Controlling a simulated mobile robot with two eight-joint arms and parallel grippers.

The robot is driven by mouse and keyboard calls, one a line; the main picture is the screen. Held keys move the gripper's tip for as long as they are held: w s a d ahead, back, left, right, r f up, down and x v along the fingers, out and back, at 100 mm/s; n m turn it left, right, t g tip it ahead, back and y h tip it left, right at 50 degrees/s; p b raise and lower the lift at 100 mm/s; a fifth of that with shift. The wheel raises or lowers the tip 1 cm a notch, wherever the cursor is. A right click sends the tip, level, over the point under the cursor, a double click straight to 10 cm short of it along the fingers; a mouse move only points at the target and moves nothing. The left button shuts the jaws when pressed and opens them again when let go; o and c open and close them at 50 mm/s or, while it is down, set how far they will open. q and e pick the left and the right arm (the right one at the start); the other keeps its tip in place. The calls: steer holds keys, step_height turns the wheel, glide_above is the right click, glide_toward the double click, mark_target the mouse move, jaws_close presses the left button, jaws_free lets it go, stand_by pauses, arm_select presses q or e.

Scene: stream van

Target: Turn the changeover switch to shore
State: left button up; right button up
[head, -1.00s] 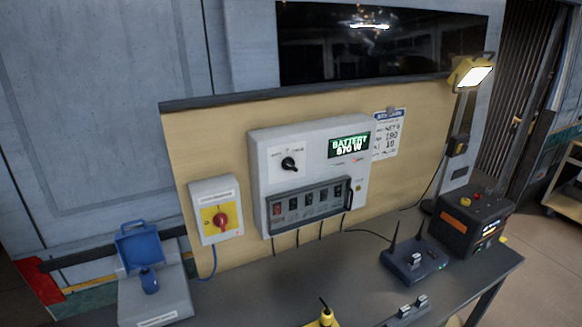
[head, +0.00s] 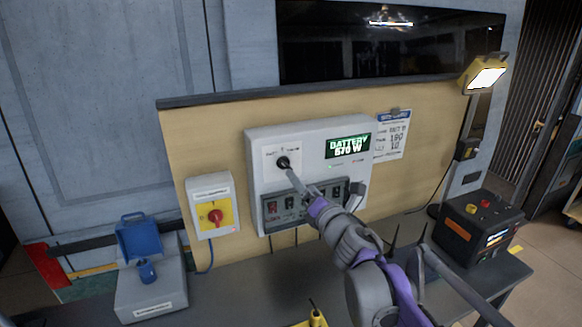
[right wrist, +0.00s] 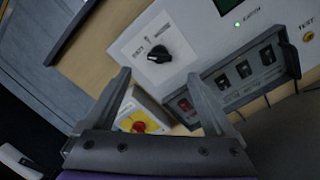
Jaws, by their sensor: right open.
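The changeover switch (head: 283,162) is a black rotary knob on a white plate, at the upper left of the grey wall panel (head: 262,140). Its labels are too small to read surely. The green-lit display (head: 348,146) reads BATTERY 670 W. My right gripper (head: 290,175) points at the knob from just below and in front. In the right wrist view the knob (right wrist: 159,54) shows beyond and between the two spread fingers (right wrist: 158,78), with nothing held and no clear contact. My left gripper is not in view.
A red rotary knob on a yellow plate (head: 216,216) sits left of the panel. Breakers (head: 290,201) lie under the switch, partly hidden by my right arm. A blue-lidded inlet box (head: 155,290), black power unit (head: 482,222) and lamp (head: 485,78) stand around the bench.

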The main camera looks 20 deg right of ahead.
mark_target(288, 166)
steer(key=w, duration=0.5)
steer(key=w+p, duration=0.1)
steer(key=w, duration=0.3)
steer(key=shift+w+d, duration=0.2)
steer(key=shift+w, duration=0.2)
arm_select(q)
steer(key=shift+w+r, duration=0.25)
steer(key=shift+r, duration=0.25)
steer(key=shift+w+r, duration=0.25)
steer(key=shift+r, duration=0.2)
arm_select(e)
steer(key=c, duration=1.4)
